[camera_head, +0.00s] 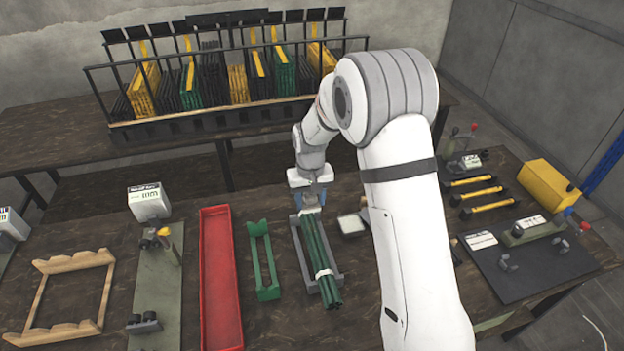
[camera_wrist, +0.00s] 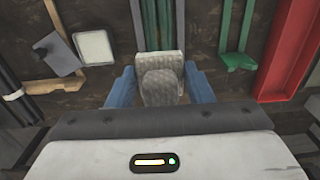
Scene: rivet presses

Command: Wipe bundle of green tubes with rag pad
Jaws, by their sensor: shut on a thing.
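The bundle of green tubes (camera_head: 318,258) lies in a grey cradle (camera_head: 334,256) on the dark bench, with a pale band around its near part. It also shows in the wrist view (camera_wrist: 158,25), running away from my gripper. My gripper (camera_head: 311,204) is at the far end of the bundle. In the wrist view its blue fingers (camera_wrist: 160,88) are shut on a light grey rag pad (camera_wrist: 161,66). The pad overlaps the tubes in that view; I cannot tell whether it touches them. The far tube ends are hidden behind the pad and gripper.
An empty green cradle (camera_head: 263,262) and a long red tray (camera_head: 219,280) stand left of the bundle. A small pale-topped tray (camera_head: 351,224) is close on the right. A wooden frame (camera_head: 66,290) lies far left. A rack (camera_head: 230,122) of strips stands behind.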

